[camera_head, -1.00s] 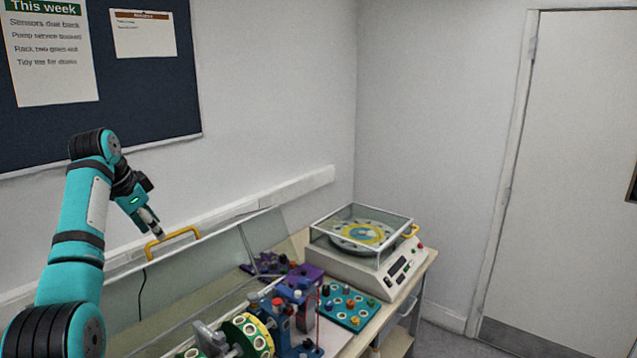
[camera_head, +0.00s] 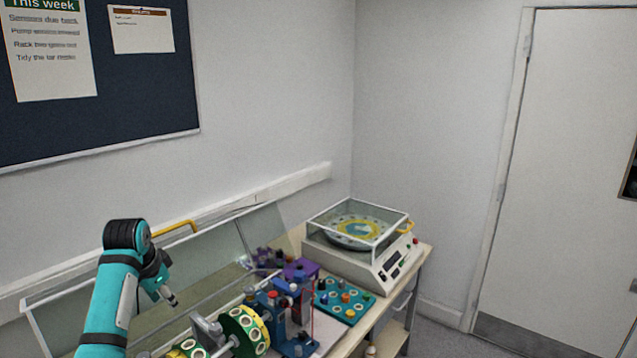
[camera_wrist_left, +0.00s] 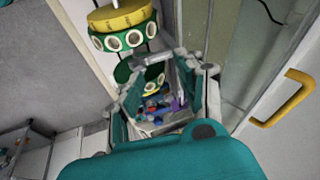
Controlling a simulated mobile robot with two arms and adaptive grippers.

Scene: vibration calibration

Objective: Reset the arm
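My left gripper (camera_head: 172,299) hangs at the end of the teal left arm, pointing down and right over the back of the bench. It is empty and touches nothing that I can see. In the left wrist view its fingers (camera_wrist_left: 160,85) stand apart, with small coloured parts of the bench seen between them. A rotor (camera_head: 240,330) with green and yellow discs stands to the right of and below the gripper in the head view. The rotor's discs (camera_wrist_left: 123,28) also show at the top of the wrist view. My right gripper is in neither view.
A clear raised cover with a yellow handle (camera_head: 175,228) stands behind the arm. A blue fixture (camera_head: 285,318), a teal tray (camera_head: 340,312) of coloured parts and a white machine (camera_head: 375,268) with a clear lid stand to the right. Free air lies above the bench.

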